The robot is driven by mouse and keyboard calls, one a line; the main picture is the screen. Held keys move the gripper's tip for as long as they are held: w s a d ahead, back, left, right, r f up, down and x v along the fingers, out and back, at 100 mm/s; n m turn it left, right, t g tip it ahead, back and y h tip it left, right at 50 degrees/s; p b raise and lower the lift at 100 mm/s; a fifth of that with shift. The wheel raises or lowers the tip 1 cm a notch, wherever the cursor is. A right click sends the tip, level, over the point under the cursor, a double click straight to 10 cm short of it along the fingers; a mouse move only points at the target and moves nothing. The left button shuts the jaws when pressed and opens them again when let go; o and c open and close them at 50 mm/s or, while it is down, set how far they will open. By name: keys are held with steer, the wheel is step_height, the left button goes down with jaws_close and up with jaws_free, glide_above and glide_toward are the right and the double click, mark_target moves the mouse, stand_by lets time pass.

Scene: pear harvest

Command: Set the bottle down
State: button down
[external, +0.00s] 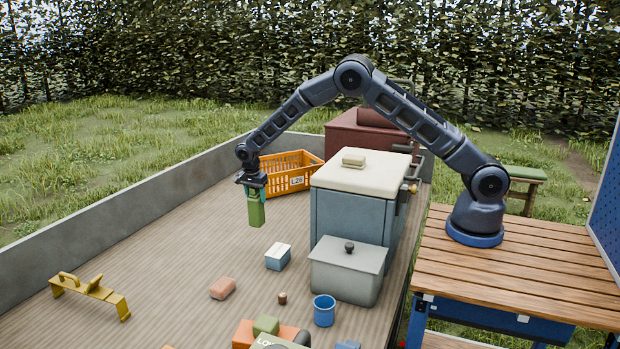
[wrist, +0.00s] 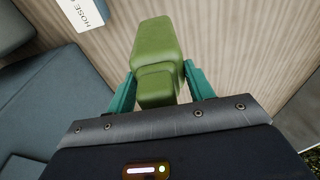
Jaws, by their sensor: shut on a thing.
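The green bottle (external: 256,212) hangs below my gripper (external: 251,189) in the external view, roughly upright, above the ribbed trailer bed (external: 180,250). A gap between the bottle and the bed seems to show, but its height is hard to tell. In the wrist view the bottle (wrist: 158,48) is a blocky green shape between the two teal fingers of my gripper (wrist: 157,88). The fingers are shut on its sides. The bottle's far end is hidden in the wrist view.
An orange crate (external: 290,185) stands behind the bottle. A blue cooler with a cream lid (external: 358,175) and a grey lidded box (external: 345,283) stand to the right. A blue-and-white box (external: 278,257), pink block (external: 222,288) and yellow bracket (external: 90,290) lie nearer. The bed's left side is mostly clear.

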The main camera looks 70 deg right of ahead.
mark_target(253, 220)
step_height(253, 220, down, 10)
stand_by(0.6)
steer(key=shift+f, duration=0.15)
steer(key=c, duration=0.6)
jaws_free()
